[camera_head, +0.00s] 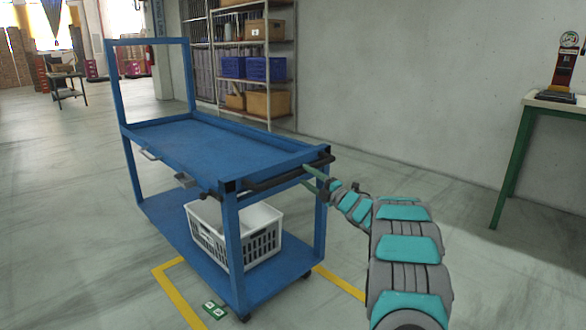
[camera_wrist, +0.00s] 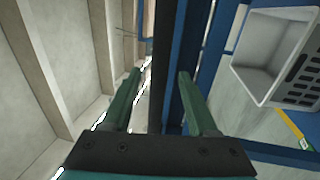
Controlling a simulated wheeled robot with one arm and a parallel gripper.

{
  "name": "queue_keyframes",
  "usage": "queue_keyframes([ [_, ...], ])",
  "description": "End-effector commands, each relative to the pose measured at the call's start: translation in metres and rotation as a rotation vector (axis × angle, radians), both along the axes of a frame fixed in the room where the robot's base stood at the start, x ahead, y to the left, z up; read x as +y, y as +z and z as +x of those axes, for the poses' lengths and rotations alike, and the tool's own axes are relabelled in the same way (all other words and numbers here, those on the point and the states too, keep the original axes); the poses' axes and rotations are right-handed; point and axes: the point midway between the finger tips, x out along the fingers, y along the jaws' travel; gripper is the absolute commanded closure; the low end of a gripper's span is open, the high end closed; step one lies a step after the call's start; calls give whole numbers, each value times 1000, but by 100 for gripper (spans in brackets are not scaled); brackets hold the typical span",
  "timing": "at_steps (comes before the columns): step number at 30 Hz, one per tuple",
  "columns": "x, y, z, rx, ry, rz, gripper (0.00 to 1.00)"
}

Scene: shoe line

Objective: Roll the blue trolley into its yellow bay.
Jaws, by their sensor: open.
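The blue trolley (camera_head: 200,140) stands upright with a tall frame at its far end and a dark handle bar (camera_head: 285,178) at its near end. Yellow bay lines (camera_head: 178,295) run on the floor at both sides of its near end, which is over the bay; its far end is outside. My gripper (camera_head: 318,178) is at the right end of the handle. In the wrist view, the open green fingers (camera_wrist: 160,78) have the dark bar (camera_wrist: 158,100) between them; I cannot tell whether they touch it.
A white crate (camera_head: 236,236) sits on the trolley's lower shelf. A green and white marker (camera_head: 214,309) lies on the floor by the near wheel. A green-legged table (camera_head: 513,155) stands right, and shelving (camera_head: 262,52) stands behind by the wall. Floor to the left is clear.

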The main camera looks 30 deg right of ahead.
Motion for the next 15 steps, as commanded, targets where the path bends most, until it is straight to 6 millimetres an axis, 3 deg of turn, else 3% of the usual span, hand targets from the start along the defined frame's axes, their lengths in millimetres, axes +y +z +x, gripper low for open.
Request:
queue_keyframes([
  [9, 15, 10, 43, 0, 1, 0, 41],
  [15, 20, 13, 62, 1, -2, 0, 41],
])
